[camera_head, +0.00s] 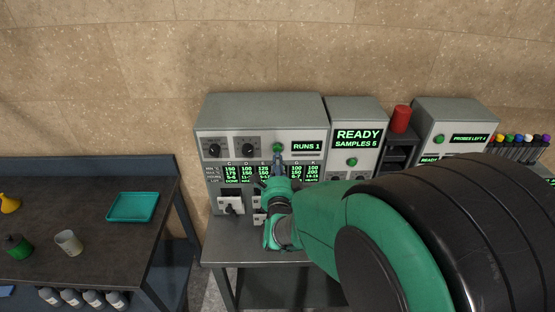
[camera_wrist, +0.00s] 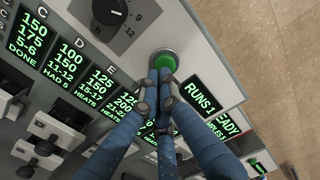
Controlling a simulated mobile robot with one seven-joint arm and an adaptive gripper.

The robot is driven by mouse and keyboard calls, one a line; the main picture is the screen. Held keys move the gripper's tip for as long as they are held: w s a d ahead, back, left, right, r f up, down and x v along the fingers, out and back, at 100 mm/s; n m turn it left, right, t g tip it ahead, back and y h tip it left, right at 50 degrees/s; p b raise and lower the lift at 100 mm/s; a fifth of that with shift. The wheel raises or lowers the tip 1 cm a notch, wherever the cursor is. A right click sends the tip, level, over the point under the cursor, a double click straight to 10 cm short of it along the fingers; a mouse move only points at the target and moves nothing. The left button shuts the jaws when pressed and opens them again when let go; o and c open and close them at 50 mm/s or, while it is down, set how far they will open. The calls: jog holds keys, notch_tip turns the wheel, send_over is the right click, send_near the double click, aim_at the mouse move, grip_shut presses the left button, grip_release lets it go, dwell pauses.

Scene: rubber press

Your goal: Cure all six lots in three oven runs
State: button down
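The grey oven (camera_head: 262,104) carries two black dials (camera_head: 212,149), a RUNS 1 display (camera_head: 307,146) and a row of lit lot screens (camera_head: 262,172). In the wrist view, screen C (camera_wrist: 28,38) reads DONE, screen D (camera_wrist: 68,65) reads HAD 5, and screen E (camera_wrist: 103,92) and the one beside it read HEATS. My gripper (camera_wrist: 163,82) is shut with nothing visible between its fingers. Its tips are at the oven's round green button (camera_wrist: 163,59), and I cannot tell whether they touch it. In the head view my gripper (camera_head: 277,161) hides some lower oven parts.
A box reading READY, SAMPLES 5 (camera_head: 357,137) stands right of the oven. A red cylinder (camera_head: 401,118) and a PROBES LEFT 4 box (camera_head: 468,138) are farther right. The left table holds a teal tray (camera_head: 132,207), a beaker (camera_head: 69,243) and bottles. My arm covers the right front.

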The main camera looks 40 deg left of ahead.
jog(key=v, duration=1.1)
jog(key=shift+s+d+b, duration=0.15)
jog(key=shift+b, duration=0.3)
jog(key=w+d+r+n+g+h+b, duration=0.1)
jog(key=w+d+r+n+h, duration=0.15)
jog(key=w+d, duration=0.55)
jog(key=w+d+r+n+g+h+b, duration=0.15)
jog(key=w+d+r, duration=0.3)
jog(key=d, duration=0.85)
jog(key=s+d+r+n+h, duration=0.15)
jog(key=d+h, duration=0.25)
jog(key=d, duration=1.5)
jog(key=s+d+f+n+g+h+b, duration=0.1)
jog(key=s+d+n+g+h+b, duration=0.1)
jog(key=s+d, duration=1.8)
jog(key=d+n+g+h, duration=0.1)
jog(key=d+g+h, duration=0.1)
jog(key=d, duration=0.1)
jog(key=shift+d+f+g+h, duration=0.35)
jog(key=shift+d+h, duration=0.05)
jog(key=shift+n, duration=0.25)
